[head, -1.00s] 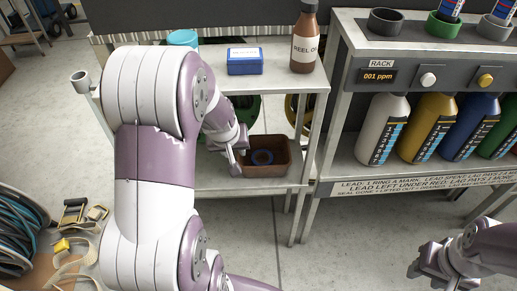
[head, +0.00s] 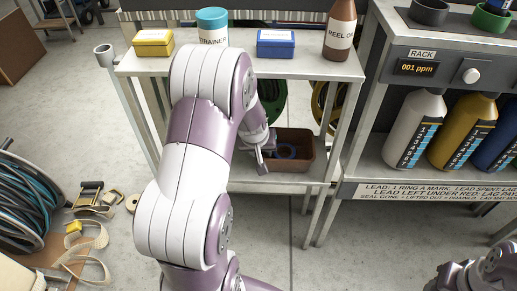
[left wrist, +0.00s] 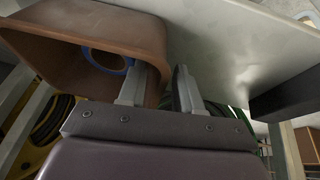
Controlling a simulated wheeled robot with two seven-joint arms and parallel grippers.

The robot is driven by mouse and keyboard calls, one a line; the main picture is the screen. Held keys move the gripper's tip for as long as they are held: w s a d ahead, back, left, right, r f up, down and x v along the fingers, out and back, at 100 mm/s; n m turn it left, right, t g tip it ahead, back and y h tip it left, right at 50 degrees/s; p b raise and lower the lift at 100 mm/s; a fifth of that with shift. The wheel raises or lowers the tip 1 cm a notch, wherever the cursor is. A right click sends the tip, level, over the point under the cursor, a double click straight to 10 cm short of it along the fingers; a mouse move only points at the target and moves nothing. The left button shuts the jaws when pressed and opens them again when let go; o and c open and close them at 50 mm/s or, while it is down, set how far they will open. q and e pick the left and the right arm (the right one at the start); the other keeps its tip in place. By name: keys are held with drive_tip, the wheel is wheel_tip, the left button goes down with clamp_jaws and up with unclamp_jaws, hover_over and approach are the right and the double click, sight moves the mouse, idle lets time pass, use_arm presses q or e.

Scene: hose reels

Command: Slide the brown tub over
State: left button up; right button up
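The brown tub (head: 295,161) stands on the lower shelf of a metal rack, with a blue ring (head: 285,151) inside it. My left gripper (head: 262,160) is at the tub's left wall. In the left wrist view, the tub (left wrist: 95,25) is at upper left with the blue ring (left wrist: 108,62) in it. The left gripper's fingers (left wrist: 162,88) are apart, one over the tub's inside and one outside, with the side wall between them. A gap shows beside the outer finger. My right gripper (head: 440,284) is at the bottom right, partly cut off, its fingers unclear.
The upper shelf (head: 290,68) holds a yellow box (head: 153,43), a blue-lidded jar (head: 212,28), a blue box (head: 275,43) and a brown bottle (head: 341,30). Bottles stand in the right-hand rack. A hose reel (head: 25,205) and straps (head: 90,240) lie on the floor at left.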

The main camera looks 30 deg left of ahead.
use_arm(q)
drive_tip(key=shift+b+x, duration=0.4)
drive_tip(key=shift+x, duration=0.95)
use_arm(e)
drive_tip(key=shift+f, duration=0.7)
use_arm(q)
clamp_jaws()
